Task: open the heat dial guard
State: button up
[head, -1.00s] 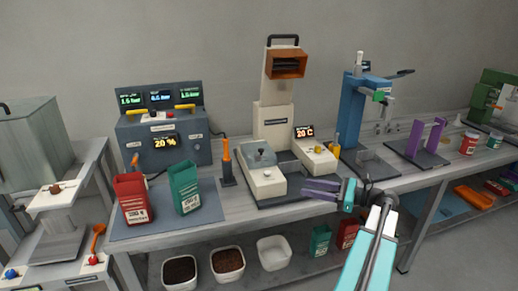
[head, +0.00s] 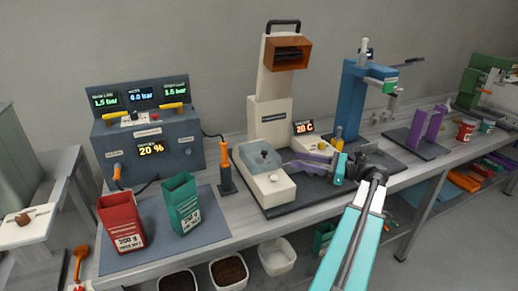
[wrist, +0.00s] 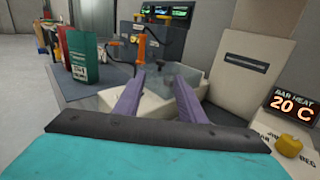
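A clear grey cover (head: 258,156), which looks like the dial guard, sits closed on the white left block (head: 272,188) of the bench machine. A small dark knob shows on or through it. In the wrist view the clear cover (wrist: 218,88) is partly behind my fingers. My gripper (head: 288,164) has purple fingers pointing left, just right of the cover. In the wrist view my gripper (wrist: 157,88) is open, with nothing between the fingers. Whether a fingertip touches the cover cannot be told.
The heat display (head: 304,127) reads 20 C, with a yellow knob (wrist: 290,146) below it. The machine's tall column (head: 270,118) stands behind. An orange-handled tool (head: 225,170) stands left of the cover. Red (head: 121,222) and green (head: 182,205) bags stand farther left.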

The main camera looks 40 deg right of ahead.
aim_at(264, 152)
jog(key=shift+w+r, duration=0.1)
jog(key=shift+w, duration=0.15)
jog(key=shift+w, duration=0.1)
jog(key=shift+a, duration=0.1)
jog(key=p+x, duration=0.1)
jog(key=x, duration=1.2)
jog(key=shift+w+p, duration=0.3)
grip_shut()
